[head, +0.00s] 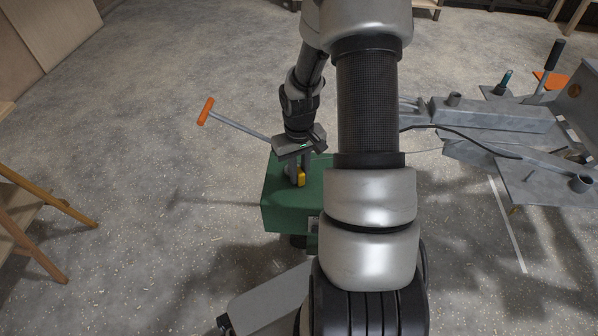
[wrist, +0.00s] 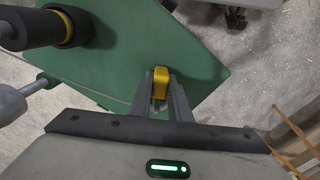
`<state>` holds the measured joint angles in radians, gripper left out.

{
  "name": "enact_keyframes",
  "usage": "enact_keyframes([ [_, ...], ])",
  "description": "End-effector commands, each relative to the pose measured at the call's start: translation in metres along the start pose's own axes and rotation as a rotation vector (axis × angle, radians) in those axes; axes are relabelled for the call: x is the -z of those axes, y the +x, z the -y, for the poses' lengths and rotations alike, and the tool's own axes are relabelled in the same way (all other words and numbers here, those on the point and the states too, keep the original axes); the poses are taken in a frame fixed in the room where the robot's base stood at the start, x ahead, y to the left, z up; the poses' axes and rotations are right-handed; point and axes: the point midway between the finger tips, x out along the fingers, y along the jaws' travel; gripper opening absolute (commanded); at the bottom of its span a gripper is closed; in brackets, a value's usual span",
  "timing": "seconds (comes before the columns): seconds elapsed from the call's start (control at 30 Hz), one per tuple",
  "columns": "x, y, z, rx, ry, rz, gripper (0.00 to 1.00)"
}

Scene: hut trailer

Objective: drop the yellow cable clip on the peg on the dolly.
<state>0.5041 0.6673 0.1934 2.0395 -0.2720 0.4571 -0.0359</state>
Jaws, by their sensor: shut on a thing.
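My gripper (head: 297,178) points down over the green dolly (head: 278,212) and is shut on the yellow cable clip (head: 301,179). In the wrist view the clip (wrist: 160,82) sits between the two fingertips (wrist: 160,98), over the green top (wrist: 120,70) near its right part. I cannot tell whether the clip touches the top. A dark peg (wrist: 30,24) with a yellow ring around its base stands at the upper left of the wrist view, apart from the clip. The peg is hidden in the head view.
The dolly's handle bar with an orange grip (head: 206,111) rises to the left of my gripper. A grey metal trailer frame (head: 500,125) stands at right. Wooden trestle legs (head: 40,200) are at left. Bare concrete floor lies around the dolly.

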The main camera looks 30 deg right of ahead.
Motion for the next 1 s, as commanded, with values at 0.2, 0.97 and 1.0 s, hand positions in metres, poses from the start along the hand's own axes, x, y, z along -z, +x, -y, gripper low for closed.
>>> enact_keyframes([
  [0.2, 0.0, 0.0, 0.0, 0.0, 0.0, 0.0, 0.25],
  [0.97, 0.001, -0.069, 0.0, -0.002, -0.001, -0.005, 0.39],
  [1.0, 0.001, -0.079, 0.0, -0.002, 0.0, -0.005, 0.39],
])
